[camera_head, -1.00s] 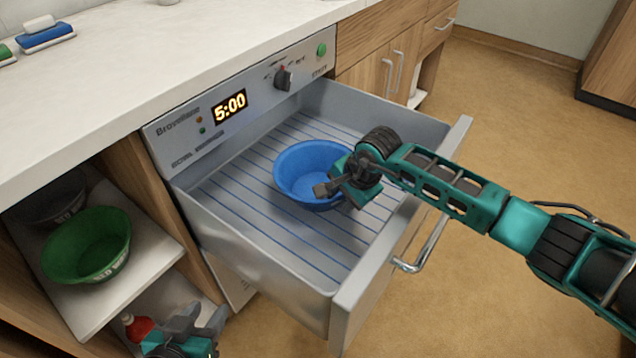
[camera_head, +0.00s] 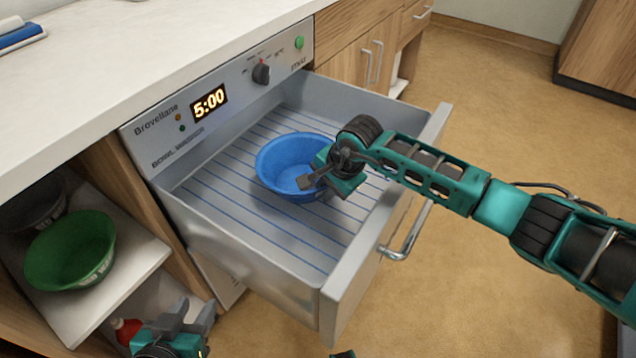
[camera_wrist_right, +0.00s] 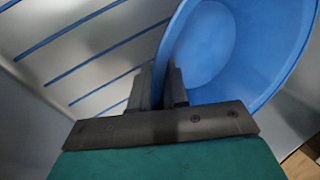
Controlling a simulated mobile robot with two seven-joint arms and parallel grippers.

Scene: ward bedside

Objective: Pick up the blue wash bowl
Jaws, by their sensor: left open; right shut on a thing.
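The blue wash bowl (camera_head: 281,160) is in the open metal drawer, upright, towards its middle. In the right wrist view the bowl (camera_wrist_right: 240,50) fills the upper right. My right gripper (camera_head: 311,181) is at the bowl's near right rim, and in the wrist view its fingers (camera_wrist_right: 160,88) are closed on the bowl's wall, one on each side. Whether the bowl touches the drawer floor I cannot tell. My left gripper (camera_head: 187,318) is open and empty, low at the bottom left, in front of the shelves.
The drawer (camera_head: 250,245) has a ribbed floor and a handle (camera_head: 408,232) on its front. A panel showing 5:00 (camera_head: 209,102) is behind it. A green bowl (camera_head: 70,250) and a dark bowl (camera_head: 32,205) sit on the left shelf. A red-topped bottle (camera_head: 127,330) is below.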

